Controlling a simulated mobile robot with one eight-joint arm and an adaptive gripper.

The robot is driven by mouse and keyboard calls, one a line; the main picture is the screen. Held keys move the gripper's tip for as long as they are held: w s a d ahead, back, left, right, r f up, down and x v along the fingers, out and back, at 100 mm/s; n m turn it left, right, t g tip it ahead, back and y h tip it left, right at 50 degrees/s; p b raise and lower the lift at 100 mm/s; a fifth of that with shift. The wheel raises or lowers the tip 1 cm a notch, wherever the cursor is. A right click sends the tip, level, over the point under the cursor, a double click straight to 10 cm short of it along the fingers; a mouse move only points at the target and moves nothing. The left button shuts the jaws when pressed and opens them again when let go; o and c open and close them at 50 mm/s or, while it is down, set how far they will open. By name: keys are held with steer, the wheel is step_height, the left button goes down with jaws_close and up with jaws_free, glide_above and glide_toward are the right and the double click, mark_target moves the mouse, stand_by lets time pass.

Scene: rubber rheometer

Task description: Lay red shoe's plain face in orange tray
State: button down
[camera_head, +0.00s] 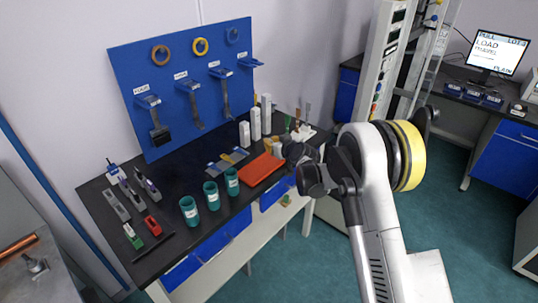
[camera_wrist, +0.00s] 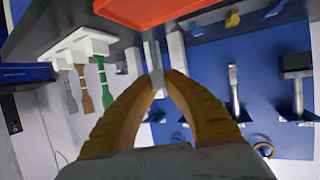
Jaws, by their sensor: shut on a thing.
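The orange tray (camera_head: 258,172) lies on the dark bench, and its edge shows at the top of the wrist view (camera_wrist: 160,12). The red shoe (camera_head: 152,225) sits at the bench's front left, beside a green one (camera_head: 132,238). My gripper (camera_wrist: 160,78) has its yellow fingers closed on a small pale grey piece (camera_wrist: 156,62). I cannot tell for certain that this is the plain face. In the head view my gripper is close to the tray's right end, and its fingertips are mostly hidden behind my wrist.
White blocks (camera_head: 255,124) stand behind the tray, and a white stand (camera_wrist: 75,48) with coloured strips is close to my gripper. Three green cups (camera_head: 211,194) stand left of the tray. A blue board (camera_head: 185,85) with hanging tools rises behind the bench.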

steer(key=shift+w+a+f, duration=0.15)
steer(key=shift+a+f, duration=0.25)
steer(key=shift+a, duration=0.1)
steer(key=shift+f+b, duration=0.7)
steer(key=shift+f, duration=1.15)
steer(key=shift+f, duration=0.1)
steer(key=shift+f, duration=0.15)
steer(key=c, duration=1.5)
jaws_free()
steer(key=shift+c, duration=0.2)
